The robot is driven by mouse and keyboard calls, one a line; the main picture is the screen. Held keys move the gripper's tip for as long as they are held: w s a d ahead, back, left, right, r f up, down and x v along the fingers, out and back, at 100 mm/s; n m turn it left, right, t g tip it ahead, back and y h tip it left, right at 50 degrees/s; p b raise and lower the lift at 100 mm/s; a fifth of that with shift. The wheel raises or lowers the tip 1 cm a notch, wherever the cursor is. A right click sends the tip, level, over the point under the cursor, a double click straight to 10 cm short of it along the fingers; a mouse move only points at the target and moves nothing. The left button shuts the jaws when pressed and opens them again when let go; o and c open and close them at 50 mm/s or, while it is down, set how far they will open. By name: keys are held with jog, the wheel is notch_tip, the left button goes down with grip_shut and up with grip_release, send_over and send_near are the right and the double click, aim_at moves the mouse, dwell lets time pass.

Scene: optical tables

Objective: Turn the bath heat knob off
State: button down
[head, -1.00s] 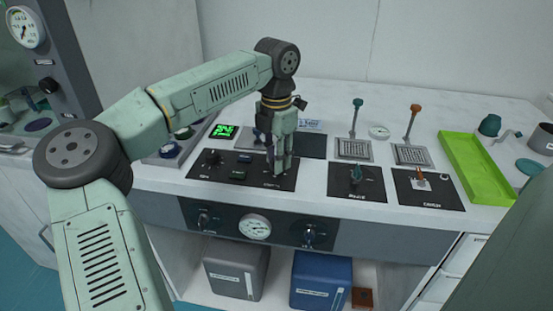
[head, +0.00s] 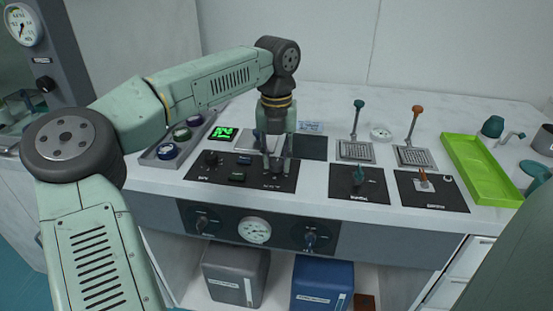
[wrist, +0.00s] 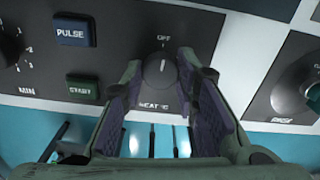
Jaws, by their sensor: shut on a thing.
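The heat knob (wrist: 158,70) is dark and round, on a black panel (wrist: 115,80) with "OFF" printed above it and a partly hidden "HEAT" label below. A light line on the knob appears to point up at "OFF". My gripper (wrist: 160,80) has one finger on each side of the knob and is shut on it. In the head view my gripper (head: 277,165) points down at the right part of the black panel (head: 220,180), and its fingers hide the knob there.
Blue PULSE (wrist: 72,31) and green START (wrist: 84,88) buttons sit left of the knob. A second black panel (head: 342,192) with a teal knob is to the right. A green tray (head: 470,185) and two upright levers stand further right and behind. A gauge (head: 255,230) is on the front.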

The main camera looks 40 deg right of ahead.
aim_at(277, 162)
jog(key=shift+n, duration=0.5)
jog(key=c, duration=1.2)
grip_release()
jog(key=shift+c, duration=0.2)
notch_tip(277, 162, up, 12)
jog(key=shift+d, duration=0.1)
